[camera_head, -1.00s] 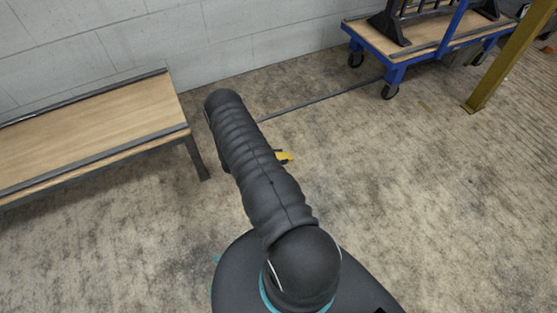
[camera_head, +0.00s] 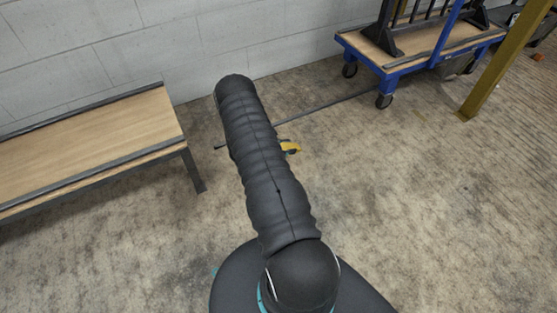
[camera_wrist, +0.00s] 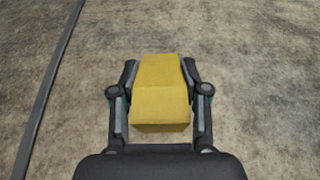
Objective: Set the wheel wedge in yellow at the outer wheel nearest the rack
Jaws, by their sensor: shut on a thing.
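The yellow wheel wedge (camera_wrist: 161,95) is between the two fingers of my gripper (camera_wrist: 161,80) in the wrist view, with a finger against each side. My gripper is shut on it, and bare floor shows beyond and below. In the head view a small yellow part of the wedge (camera_head: 291,147) shows just right of my arm; the arm hides the rest and most of the gripper. A blue trolley (camera_head: 400,65) with black wheels stands at the upper right, apart from the wedge. Its nearest wheel (camera_head: 384,101) and the left wheel behind (camera_head: 349,70) are visible.
A wooden-topped bench (camera_head: 85,145) stands at the left by the grey block wall (camera_head: 200,50). A dark strip (camera_head: 330,106) runs along the floor towards the trolley. A black rack (camera_head: 385,28) rests on the trolley. A yellow post (camera_head: 500,70) stands at the right.

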